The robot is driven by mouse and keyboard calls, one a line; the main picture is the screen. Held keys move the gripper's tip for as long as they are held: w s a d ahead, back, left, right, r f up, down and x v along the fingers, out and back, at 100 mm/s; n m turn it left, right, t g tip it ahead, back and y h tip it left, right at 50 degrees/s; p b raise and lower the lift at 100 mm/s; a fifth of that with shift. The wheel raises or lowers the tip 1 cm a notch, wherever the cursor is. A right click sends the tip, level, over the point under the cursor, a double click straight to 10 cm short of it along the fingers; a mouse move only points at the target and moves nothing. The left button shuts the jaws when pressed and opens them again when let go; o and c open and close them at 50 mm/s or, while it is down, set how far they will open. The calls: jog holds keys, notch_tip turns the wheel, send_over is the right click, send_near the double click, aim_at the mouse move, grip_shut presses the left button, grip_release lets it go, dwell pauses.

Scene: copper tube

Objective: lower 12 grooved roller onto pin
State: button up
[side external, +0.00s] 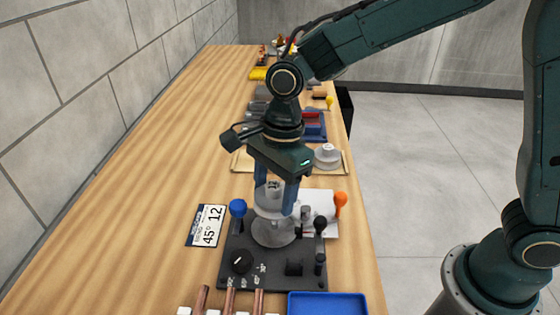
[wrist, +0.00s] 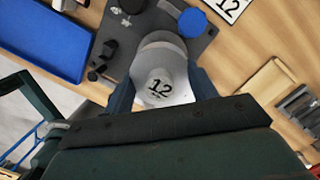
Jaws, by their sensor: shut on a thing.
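The grooved roller marked 12 (side external: 273,190) is pale grey and sits between the two fingers of my gripper (side external: 274,205), which is shut on it. It looks roughly upright. It is over the dark bender base (side external: 233,268), above or against a grey round part (side external: 274,232) there. In the wrist view, the roller's top with the number 12 (wrist: 160,88) faces the camera between the fingers (wrist: 163,95). The pin is hidden beneath the roller, and I cannot tell whether the roller touches it.
A blue knob (side external: 238,208), an orange knob (side external: 341,199) and black knobs stand around the bender. Copper tubes (side external: 230,300) and a blue tray (side external: 328,304) lie at the front. A "45° 12" card (side external: 207,226) lies left. Another roller (side external: 328,155) sits behind.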

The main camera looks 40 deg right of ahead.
aim_at(274, 221)
jog(key=shift+f, duration=1.6)
jog(key=shift+f, duration=1.6)
dwell(0.8)
jog(key=o, duration=1.2)
jog(key=shift+r, duration=0.1)
jog(key=r, duration=0.4)
jog(key=d+r, duration=0.1)
jog(key=r, duration=0.4)
jog(key=d+r, duration=0.1)
jog(key=r, duration=0.3)
jog(key=shift+r, duration=0.25)
